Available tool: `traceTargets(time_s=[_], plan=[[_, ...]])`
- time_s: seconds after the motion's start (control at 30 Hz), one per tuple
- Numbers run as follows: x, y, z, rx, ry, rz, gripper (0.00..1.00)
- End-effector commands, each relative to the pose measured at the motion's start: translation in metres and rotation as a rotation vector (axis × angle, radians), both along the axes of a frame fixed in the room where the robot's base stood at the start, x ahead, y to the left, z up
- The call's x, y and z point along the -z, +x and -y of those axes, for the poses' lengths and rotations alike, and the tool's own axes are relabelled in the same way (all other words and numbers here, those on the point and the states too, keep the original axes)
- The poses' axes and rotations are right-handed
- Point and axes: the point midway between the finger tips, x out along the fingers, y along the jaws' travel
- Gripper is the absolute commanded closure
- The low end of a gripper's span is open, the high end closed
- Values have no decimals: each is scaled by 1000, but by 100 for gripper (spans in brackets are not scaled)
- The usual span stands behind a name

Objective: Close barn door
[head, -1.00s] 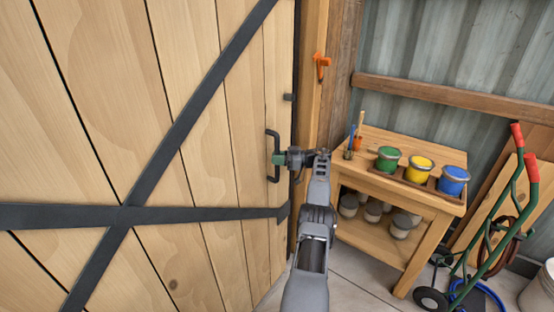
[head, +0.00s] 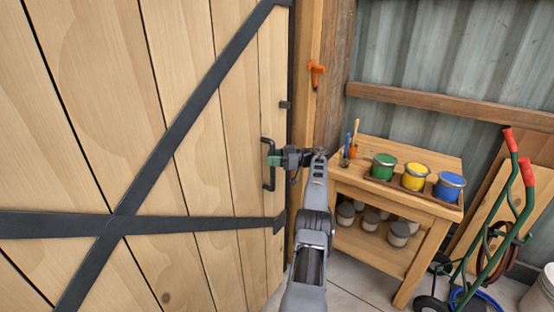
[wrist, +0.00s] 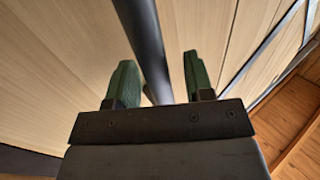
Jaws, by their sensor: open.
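The barn door (head: 190,130) is a light wooden plank door with dark metal straps, filling the left of the head view. Its right edge stands close to the wooden post (head: 309,110); I cannot tell if it is fully closed. A dark vertical handle (head: 266,163) is near that edge. My gripper (head: 272,161) is at the handle. In the wrist view my gripper (wrist: 160,85) has its two green fingers apart, with the dark handle bar (wrist: 150,45) passing between them. I cannot tell whether either finger touches the bar.
An orange latch piece (head: 316,73) is on the post. A wooden bench (head: 425,222) with green, yellow and blue paint cans stands right of my arm. A green hand truck (head: 503,225) leans at far right. Some concrete floor (head: 350,295) shows below the bench.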

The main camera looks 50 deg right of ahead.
Motion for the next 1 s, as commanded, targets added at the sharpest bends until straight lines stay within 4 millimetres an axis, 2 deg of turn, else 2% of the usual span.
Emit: traceTargets(time_s=[0.03,0.37,0.57,0.67,0.8,0.83,1.0], plan=[[7,-1,-1,0,-4,2,52],[-5,-11,-10,-1,-4,3,52],[-37,-29,-24,-3,-4,5,52],[-55,-40,-32,-3,-5,7,47],[-64,-58,-43,1,-6,11,47],[-66,-61,-45,2,-6,11,52],[-78,-79,-63,0,-5,7,52]])
